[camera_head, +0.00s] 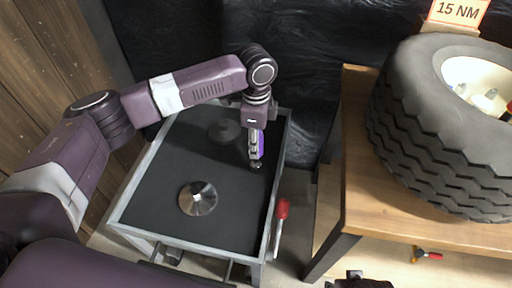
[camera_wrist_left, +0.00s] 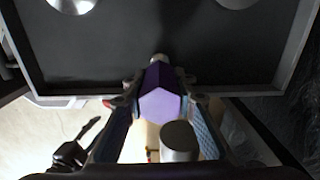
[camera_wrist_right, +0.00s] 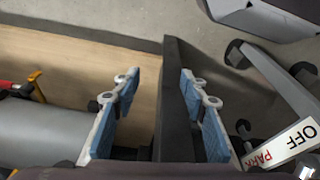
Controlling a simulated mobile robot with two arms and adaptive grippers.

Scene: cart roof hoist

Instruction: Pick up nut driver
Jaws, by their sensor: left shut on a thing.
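The nut driver has a purple faceted handle (camera_wrist_left: 160,98). It also shows in the head view (camera_head: 259,146), over the right side of the black-topped cart (camera_head: 160,183). My left gripper (camera_head: 256,154) is shut on this handle, with one finger on each side in the left wrist view (camera_wrist_left: 160,112). The fingers hide part of the handle, and I cannot tell whether its lower end touches the cart top. My right gripper (camera_wrist_right: 165,95) is open and empty, with its blue-padded fingers apart. A dark post (camera_wrist_right: 175,90) shows between and beyond them.
A shiny metal disc (camera_head: 198,203) and a dark round piece (camera_head: 224,130) lie on the cart. A red-handled lever (camera_head: 282,208) stands at its right side. A wooden bench (camera_head: 365,215) carries a large tire (camera_head: 425,130) and a "15 NM" sign (camera_head: 457,11).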

